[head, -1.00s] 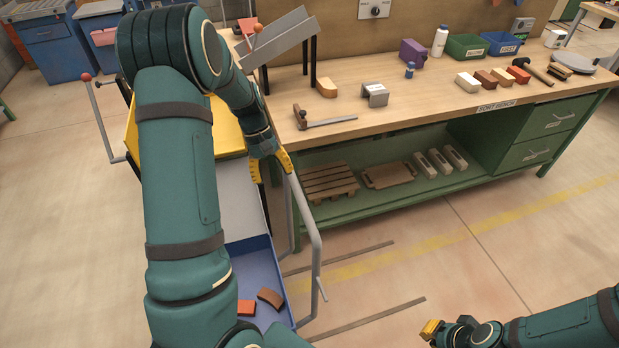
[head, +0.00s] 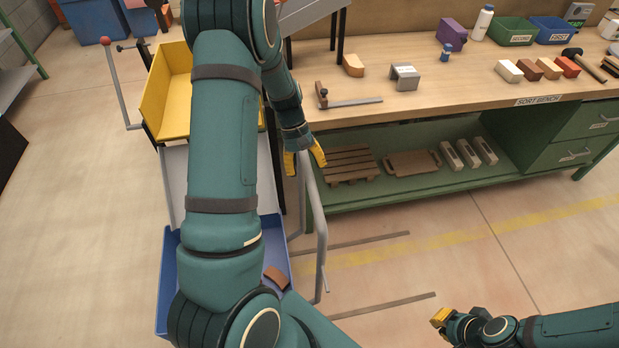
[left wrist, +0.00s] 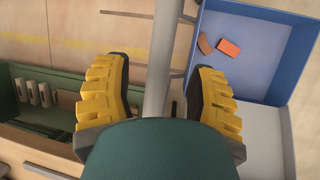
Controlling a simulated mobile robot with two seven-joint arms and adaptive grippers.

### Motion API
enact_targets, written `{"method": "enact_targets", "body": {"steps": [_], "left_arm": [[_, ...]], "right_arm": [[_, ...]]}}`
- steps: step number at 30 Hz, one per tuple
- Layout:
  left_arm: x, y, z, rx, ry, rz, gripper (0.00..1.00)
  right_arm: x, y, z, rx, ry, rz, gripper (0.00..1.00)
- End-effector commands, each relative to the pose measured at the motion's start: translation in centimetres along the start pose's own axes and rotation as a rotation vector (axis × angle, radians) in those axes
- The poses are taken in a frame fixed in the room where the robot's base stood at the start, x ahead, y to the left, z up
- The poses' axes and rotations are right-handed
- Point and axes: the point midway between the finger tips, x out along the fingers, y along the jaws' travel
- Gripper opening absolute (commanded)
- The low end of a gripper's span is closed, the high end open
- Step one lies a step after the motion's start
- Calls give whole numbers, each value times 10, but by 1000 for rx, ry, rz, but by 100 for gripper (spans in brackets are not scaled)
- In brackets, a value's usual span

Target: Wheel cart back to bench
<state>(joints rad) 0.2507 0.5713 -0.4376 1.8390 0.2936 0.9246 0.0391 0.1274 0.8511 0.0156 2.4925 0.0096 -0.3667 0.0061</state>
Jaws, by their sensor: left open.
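The cart stands at the left end of the sort bench (head: 440,75). It carries a yellow bin (head: 157,95), a pale grey tray (head: 174,180) and a blue tray (head: 168,285). Its grey tube handle (head: 321,235) is on the bench side. My left gripper (head: 304,160) is open at the top of the handle. In the left wrist view the handle tube (left wrist: 160,70) runs between the open fingers of my left gripper (left wrist: 160,95), with gaps visible on both sides. My right gripper (head: 440,318) is low at the right, away from the cart; its finger opening is unclear.
A brown brick (head: 277,278) lies in the blue tray; an orange brick (left wrist: 229,47) shows there in the wrist view. A wooden pallet (head: 350,164) is on the bench's lower shelf. Dark strips (head: 385,304) lie on the floor. Open floor is right of the cart.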

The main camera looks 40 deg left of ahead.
Motion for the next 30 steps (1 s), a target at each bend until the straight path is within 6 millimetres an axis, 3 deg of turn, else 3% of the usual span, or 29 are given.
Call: {"method": "enact_targets", "body": {"steps": [7,19,20,24,30], "left_arm": [[31,-1,0,-1,-2,-1,57],[36,0,0,-1,0,0,57],[36,0,0,-1,0,0,52],[36,0,0,-1,0,0,3],[36,0,0,0,0,0,0]], "right_arm": [[4,2,2,-1,-4,0,0],[4,2,2,-2,-5,-1,0],[4,2,2,-2,-5,-1,0],[4,2,2,-1,-5,0,0],[4,2,2,-1,-5,0,0]]}}
